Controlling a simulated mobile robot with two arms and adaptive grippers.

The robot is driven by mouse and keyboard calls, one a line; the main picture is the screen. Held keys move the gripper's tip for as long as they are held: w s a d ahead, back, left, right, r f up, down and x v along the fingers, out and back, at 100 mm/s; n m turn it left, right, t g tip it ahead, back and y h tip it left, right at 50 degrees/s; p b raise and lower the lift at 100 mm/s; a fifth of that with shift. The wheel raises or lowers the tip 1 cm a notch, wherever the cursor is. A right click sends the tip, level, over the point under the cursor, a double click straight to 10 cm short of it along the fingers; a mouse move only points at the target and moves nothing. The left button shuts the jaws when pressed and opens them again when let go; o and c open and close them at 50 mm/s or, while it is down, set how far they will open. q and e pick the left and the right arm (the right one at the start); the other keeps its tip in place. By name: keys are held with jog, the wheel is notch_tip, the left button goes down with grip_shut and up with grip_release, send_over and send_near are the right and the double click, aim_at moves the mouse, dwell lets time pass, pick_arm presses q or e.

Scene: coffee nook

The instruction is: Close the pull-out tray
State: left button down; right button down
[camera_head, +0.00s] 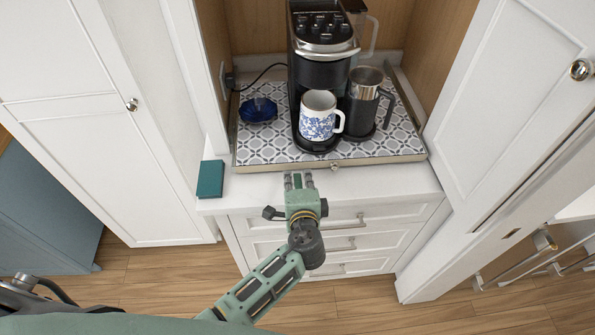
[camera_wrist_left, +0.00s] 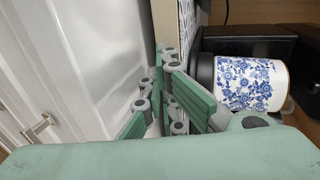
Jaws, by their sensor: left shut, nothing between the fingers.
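The pull-out tray (camera_head: 275,147) has a grey and white patterned surface and a light front edge with a small knob (camera_head: 334,167). It sits in the cabinet nook above the drawers, its front part out over the white counter. A black coffee machine (camera_head: 322,65), a blue and white mug (camera_head: 319,117), a dark carafe (camera_head: 364,100) and a blue glass dish (camera_head: 258,110) stand on it. My left gripper (camera_head: 298,180) is shut and empty, just in front of the tray's front edge; contact cannot be told. It also shows in the left wrist view (camera_wrist_left: 165,90). My right gripper is not in view.
A teal box (camera_head: 210,179) lies on the counter left of the tray. White drawers (camera_head: 345,236) with bar handles are below. Open white doors flank the nook, the left door (camera_head: 110,130) and the right door (camera_head: 510,110). A black cable (camera_head: 262,77) runs behind the machine.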

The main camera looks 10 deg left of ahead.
pick_arm(q)
jog(key=shift+w+a, duration=0.1)
jog(key=shift+w, duration=0.3)
